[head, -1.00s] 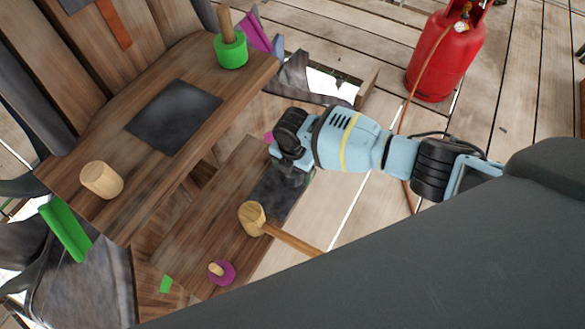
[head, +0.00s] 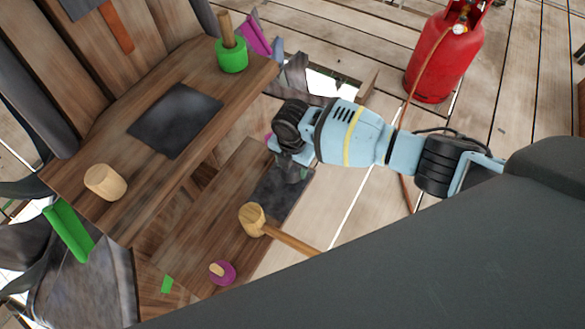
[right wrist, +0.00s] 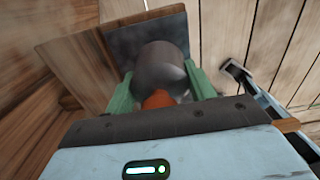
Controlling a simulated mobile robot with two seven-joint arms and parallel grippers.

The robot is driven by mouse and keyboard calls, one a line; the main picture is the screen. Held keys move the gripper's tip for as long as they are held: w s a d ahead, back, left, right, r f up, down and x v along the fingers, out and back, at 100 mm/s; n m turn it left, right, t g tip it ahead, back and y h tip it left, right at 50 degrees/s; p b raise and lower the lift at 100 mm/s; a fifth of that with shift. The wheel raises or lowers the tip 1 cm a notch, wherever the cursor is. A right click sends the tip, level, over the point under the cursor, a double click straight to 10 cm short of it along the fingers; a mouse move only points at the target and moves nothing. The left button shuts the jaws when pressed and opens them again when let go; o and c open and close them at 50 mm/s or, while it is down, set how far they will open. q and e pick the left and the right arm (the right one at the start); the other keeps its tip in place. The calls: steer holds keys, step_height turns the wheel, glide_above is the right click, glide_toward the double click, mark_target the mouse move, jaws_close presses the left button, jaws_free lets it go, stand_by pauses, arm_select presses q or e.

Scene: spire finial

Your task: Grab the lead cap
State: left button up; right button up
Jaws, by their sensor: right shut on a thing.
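The lead cap (right wrist: 162,66) appears to be the grey, rounded cylinder in the right wrist view. An orange piece (right wrist: 158,98) shows at its near end. My right gripper (right wrist: 160,85) is shut on the grey cylinder, one green finger on each side. In the head view my right gripper (head: 296,170) is over the dark slab (head: 285,198) on the lower bench, and the cylinder is hidden there. I cannot tell whether the cylinder touches the slab. My left gripper is not in view.
A wooden mallet (head: 252,219) lies beside the slab, near a purple ring piece (head: 222,272). The upper bench (head: 130,190) holds a dark sheet (head: 175,120), a wooden cylinder (head: 105,182) and a green pot (head: 231,55). A red gas bottle (head: 440,55) stands at back right.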

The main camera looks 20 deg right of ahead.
step_height(320, 180, up, 5)
steer(key=shift+p, duration=0.5)
steer(key=shift+r, duration=0.8)
